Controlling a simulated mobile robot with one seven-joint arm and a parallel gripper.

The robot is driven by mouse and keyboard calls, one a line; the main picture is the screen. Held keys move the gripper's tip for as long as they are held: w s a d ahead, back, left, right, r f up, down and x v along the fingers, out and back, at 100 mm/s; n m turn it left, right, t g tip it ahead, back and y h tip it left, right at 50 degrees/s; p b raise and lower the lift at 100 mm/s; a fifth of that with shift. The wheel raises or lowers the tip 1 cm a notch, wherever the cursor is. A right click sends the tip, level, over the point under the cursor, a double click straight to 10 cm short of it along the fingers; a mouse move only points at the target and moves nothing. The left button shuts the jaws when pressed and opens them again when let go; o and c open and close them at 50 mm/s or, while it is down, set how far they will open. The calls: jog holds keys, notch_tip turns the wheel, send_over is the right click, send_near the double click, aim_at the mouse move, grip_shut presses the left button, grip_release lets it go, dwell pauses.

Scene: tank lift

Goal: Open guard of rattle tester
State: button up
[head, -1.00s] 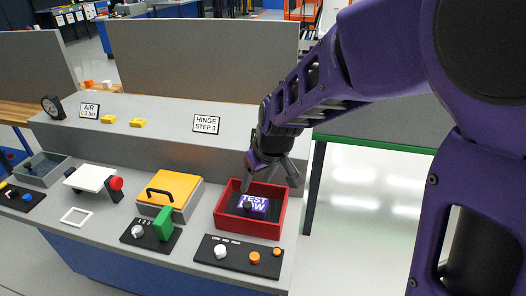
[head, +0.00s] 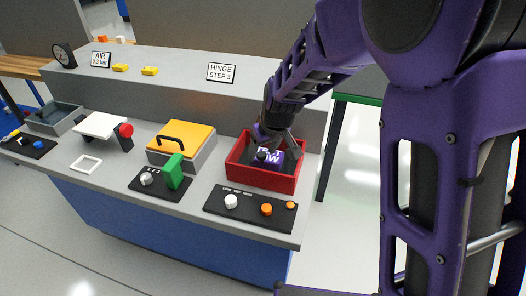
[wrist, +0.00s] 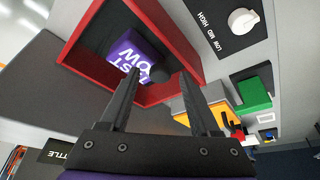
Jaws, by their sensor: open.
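A grey box with a yellow lid (head: 182,138) and black handle (head: 180,141) sits mid-bench, lid closed. Just right of it, a red open-topped box (head: 266,178) holds a purple block (head: 277,157) with white lettering, partly hidden by my gripper. Which one is the rattle tester's guard I cannot tell. My open gripper (head: 277,142) is over the red box. In the wrist view, its parted fingers (wrist: 158,92) have nothing between them, with the purple block (wrist: 130,56) beyond and the yellow lid (wrist: 217,113) past the right finger. A black sign (wrist: 58,152) there reads "TTLE", partly cut off.
A white plate (head: 100,124), a red knob (head: 126,130) and a grey tray (head: 52,120) are farther left. A raised shelf (head: 180,84) runs behind.

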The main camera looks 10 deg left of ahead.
grip_shut()
dwell(1.3)
